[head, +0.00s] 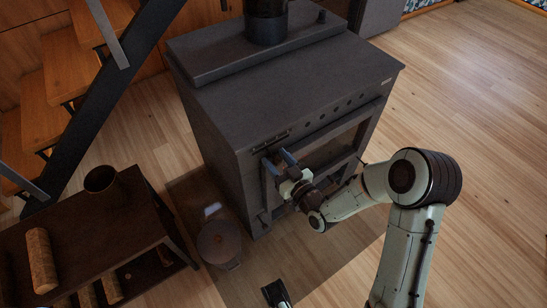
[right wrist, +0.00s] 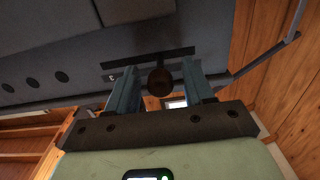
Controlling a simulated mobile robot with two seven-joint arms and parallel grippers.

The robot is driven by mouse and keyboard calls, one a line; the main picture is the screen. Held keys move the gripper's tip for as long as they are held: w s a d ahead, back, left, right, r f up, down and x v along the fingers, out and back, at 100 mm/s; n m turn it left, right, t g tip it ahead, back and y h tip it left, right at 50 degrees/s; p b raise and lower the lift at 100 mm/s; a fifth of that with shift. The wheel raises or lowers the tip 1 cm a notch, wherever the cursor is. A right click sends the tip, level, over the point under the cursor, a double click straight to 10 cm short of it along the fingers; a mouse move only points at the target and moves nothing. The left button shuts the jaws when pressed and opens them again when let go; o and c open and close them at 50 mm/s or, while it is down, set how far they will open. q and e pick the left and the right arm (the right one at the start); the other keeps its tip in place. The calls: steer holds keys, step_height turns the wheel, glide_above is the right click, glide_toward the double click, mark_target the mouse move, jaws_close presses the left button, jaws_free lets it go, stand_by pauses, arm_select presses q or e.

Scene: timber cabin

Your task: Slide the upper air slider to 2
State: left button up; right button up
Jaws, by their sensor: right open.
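The dark stove (head: 290,75) stands in the middle of the head view. A slotted strip with small marks, the upper air slider's scale (head: 271,141), is on its front near the left corner. In the right wrist view a dark slot (right wrist: 150,58) and a round dark knob (right wrist: 160,80) show, with a mark like a 3 (right wrist: 112,77) beside them. My right gripper (head: 278,158) is open at the stove front, just below the scale. In the right wrist view its two blue fingers stand either side of the knob; I cannot tell whether they touch it. The knob's set position is unclear.
A row of round holes (head: 349,103) runs along the stove front above the door. A low dark bench (head: 75,225) with logs and a brown pot (head: 101,180) is at the left. A lidded round pot (head: 219,244) stands on the floor mat. Open wooden floor lies at the right.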

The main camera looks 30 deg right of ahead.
arm_select(q)
steer(key=shift+w+f, duration=0.1)
steer(key=shift+w, duration=0.05)
arm_select(e)
steer(key=shift+w+a, duration=0.1)
steer(key=shift+w, duration=0.8)
jaws_close()
steer(key=shift+w+d, duration=0.15)
steer(key=shift+d, duration=1.95)
arm_select(q)
steer(key=shift+w+a+f, duration=0.15)
steer(key=shift+w, duration=0.05)
arm_select(e)
jaws_free()
steer(key=shift+a, duration=0.1)
